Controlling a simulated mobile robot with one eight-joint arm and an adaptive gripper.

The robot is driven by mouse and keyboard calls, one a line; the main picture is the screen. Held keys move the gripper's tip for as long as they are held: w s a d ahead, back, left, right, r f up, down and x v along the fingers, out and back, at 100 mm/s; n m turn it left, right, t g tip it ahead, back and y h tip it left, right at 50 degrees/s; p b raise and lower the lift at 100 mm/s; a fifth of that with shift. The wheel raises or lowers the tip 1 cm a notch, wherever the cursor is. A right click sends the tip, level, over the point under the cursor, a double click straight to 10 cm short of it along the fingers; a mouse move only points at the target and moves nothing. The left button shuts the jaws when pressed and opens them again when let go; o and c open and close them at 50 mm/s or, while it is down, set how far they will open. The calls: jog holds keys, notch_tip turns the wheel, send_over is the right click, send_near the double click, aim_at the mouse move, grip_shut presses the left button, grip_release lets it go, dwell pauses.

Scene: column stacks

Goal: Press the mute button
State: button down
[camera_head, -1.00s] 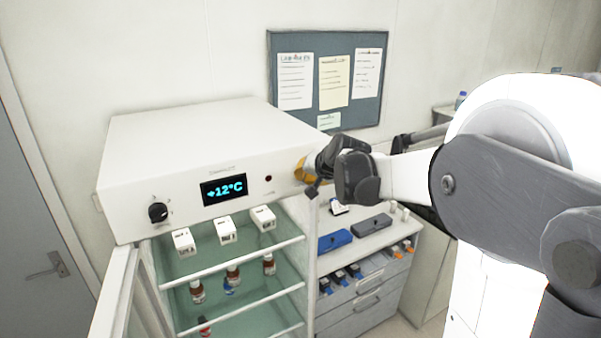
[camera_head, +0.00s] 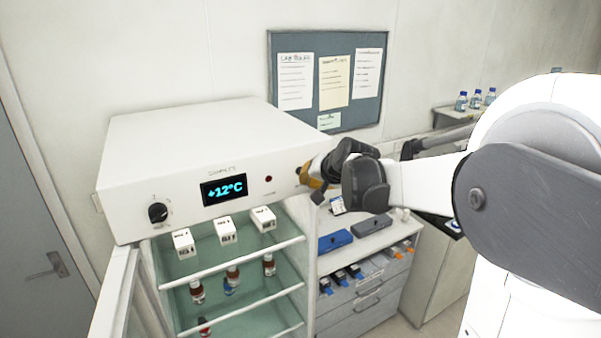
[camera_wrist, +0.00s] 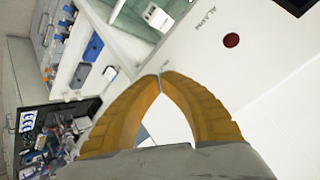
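The white panel on top of the fridge (camera_head: 130,205) carries a dial, a display reading +12°C and a red round light (camera_head: 269,179). In the wrist view the light (camera_wrist: 231,40) has the label ALARM beside it. My gripper (camera_head: 303,174) is at the panel's right end, right of the light. In the wrist view its two yellow fingers (camera_wrist: 160,76) meet at the tips, shut with nothing between them. A small printed label (camera_wrist: 164,66) shows just past the fingertips. The mute button is not clearly visible; the fingers may cover it. Contact with the panel cannot be told.
The fridge door (camera_head: 117,300) stands open at the left, with vials and white boxes on the shelves. A drawer cabinet (camera_head: 360,305) with a blue case (camera_head: 335,240) stands to the right. A pinboard (camera_head: 345,85) hangs behind.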

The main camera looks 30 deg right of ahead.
jog(key=shift+s, duration=2.2)
